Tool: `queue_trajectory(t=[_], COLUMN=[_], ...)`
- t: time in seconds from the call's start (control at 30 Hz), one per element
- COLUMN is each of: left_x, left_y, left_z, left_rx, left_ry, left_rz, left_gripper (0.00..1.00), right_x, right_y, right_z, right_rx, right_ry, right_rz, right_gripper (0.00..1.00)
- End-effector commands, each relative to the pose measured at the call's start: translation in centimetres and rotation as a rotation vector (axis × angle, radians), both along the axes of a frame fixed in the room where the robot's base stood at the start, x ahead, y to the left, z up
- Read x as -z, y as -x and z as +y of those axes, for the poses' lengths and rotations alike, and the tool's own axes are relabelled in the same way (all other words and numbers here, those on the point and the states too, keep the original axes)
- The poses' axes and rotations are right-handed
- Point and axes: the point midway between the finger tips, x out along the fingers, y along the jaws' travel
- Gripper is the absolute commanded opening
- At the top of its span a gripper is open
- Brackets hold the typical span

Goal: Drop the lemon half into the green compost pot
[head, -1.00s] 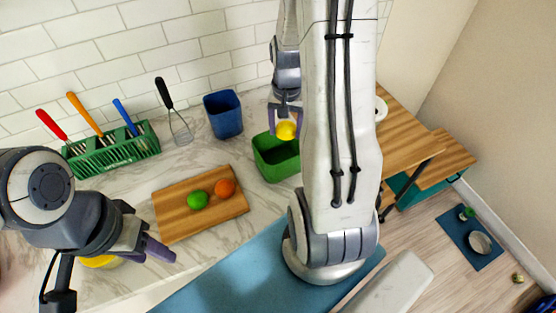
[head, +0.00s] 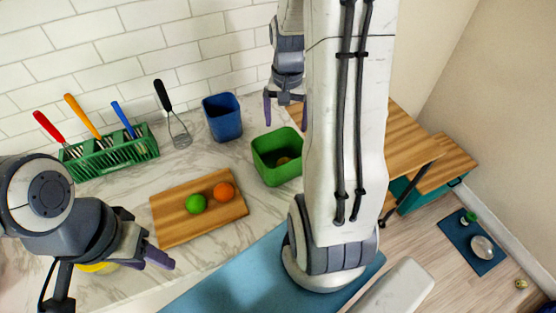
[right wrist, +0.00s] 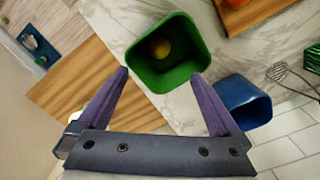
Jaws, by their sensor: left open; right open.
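The green compost pot (head: 273,170) stands on the marble counter, upright and open at the top. The lemon half (right wrist: 161,47) lies inside the pot, on its bottom; in the head view (head: 283,160) only a small shaded part shows over the rim. My right gripper (head: 285,111) is open and empty above the counter, just behind the pot and apart from it. In the right wrist view its two purple fingers (right wrist: 165,90) are spread wide below the pot (right wrist: 170,80). My left gripper (head: 160,258) is open and empty over the front left of the counter.
A blue pot (head: 223,121) stands left of the green one. A cutting board (head: 170,222) holds a lime (head: 196,204) and an orange (head: 224,192). A green rack (head: 110,156) with utensils and a whisk (head: 179,133) line the back wall. A yellow thing is partly hidden under my left gripper.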

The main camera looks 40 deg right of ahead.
Motion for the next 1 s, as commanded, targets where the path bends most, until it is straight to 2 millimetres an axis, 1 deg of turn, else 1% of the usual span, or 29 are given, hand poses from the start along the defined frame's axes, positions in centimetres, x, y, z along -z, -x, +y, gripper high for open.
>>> queue_trajectory(t=[0.1, 0.2, 0.3, 0.4, 0.87, 0.93, 0.97, 1.0], left_x=[0.6, 0.8, 1.0, 1.0, 1.0, 1.1, 1.1, 1.3], left_y=[0.0, 0.0, 0.0, 0.0, 0.0, 0.0, 0.0, 0.0], left_z=[0.0, 0.0, 0.0, 0.0, 0.0, 0.0, 0.0, 0.0], left_rx=[-0.001, -0.001, -0.002, -0.002, -0.002, -0.002, -0.002, -0.002], left_ry=[0.000, 0.000, 0.000, 0.000, 0.000, 0.000, 0.000, 0.000], left_rz=[0.000, 0.000, 0.000, 0.000, 0.000, 0.000, 0.000, 0.000], left_gripper=[0.50, 0.50, 0.50, 0.50, 0.50, 0.50, 0.50, 0.50], right_x=[-2.3, -4.0, -5.1, -5.7, -5.8, -5.8, -5.7, -5.6], right_y=[-0.1, -0.1, 0.0, 0.0, 0.0, 0.0, -0.1, -0.3], right_z=[-0.1, -0.1, -0.1, 0.0, 0.0, 0.4, 0.9, 1.8], right_rx=[0.000, 0.000, 0.000, 0.000, 0.000, -0.014, -0.030, -0.062], right_ry=[0.003, 0.002, 0.002, 0.000, -0.001, -0.001, -0.001, -0.002], right_rz=[-0.005, -0.003, -0.003, 0.000, 0.001, 0.001, -0.001, -0.002], right_gripper=[1.00, 1.00, 1.00, 1.00, 1.00, 1.00, 1.00, 1.00])
